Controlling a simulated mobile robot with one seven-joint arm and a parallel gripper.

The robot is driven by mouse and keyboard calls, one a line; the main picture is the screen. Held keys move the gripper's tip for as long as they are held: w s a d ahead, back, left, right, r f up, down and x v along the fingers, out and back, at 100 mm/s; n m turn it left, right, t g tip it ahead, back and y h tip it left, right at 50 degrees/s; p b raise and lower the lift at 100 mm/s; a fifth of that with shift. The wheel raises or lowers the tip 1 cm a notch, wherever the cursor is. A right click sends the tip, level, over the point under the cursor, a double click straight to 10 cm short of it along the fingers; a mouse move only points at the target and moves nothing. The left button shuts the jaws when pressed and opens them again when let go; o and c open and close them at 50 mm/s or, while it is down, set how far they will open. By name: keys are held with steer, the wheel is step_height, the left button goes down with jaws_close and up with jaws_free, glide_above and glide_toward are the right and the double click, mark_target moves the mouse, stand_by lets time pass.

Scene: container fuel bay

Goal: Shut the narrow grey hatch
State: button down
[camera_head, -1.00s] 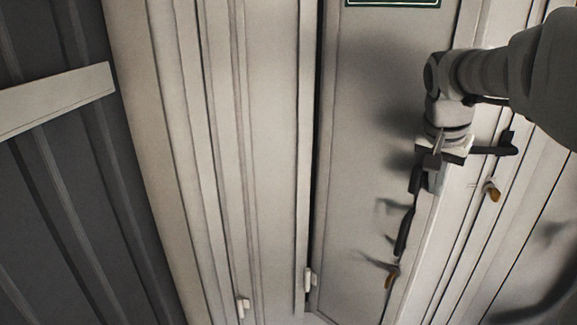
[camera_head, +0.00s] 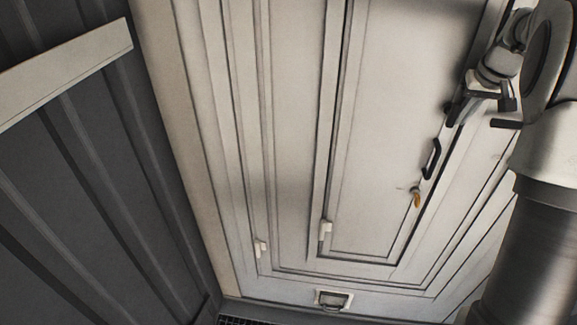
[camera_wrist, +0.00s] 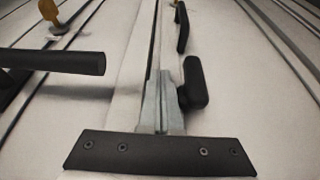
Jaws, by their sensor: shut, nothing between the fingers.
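The narrow grey hatch (camera_head: 385,120) is a tall pale panel in the head view. It lies almost flush with its surround, with a thin dark line along its right edge; I cannot tell whether it is fully shut. A black handle (camera_head: 432,158) and a key with an orange tag (camera_head: 416,198) sit near that edge. My gripper (camera_head: 455,112) is just above the handle, by the right edge, and partly hidden. In the wrist view my gripper's fingers (camera_wrist: 160,95) are together and empty, beside a black fitting (camera_wrist: 195,85). Contact with the panel is unclear.
A black bar (camera_wrist: 65,62) juts in from the left in the wrist view, near an orange tag (camera_wrist: 50,14). Pale hinges (camera_head: 325,230) are low on the hatch's left. A dark ribbed wall (camera_head: 90,190) with a pale rail (camera_head: 65,75) stands at left.

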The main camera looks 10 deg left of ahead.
steer(key=shift+w, duration=0.4)
steer(key=shift+r, duration=0.15)
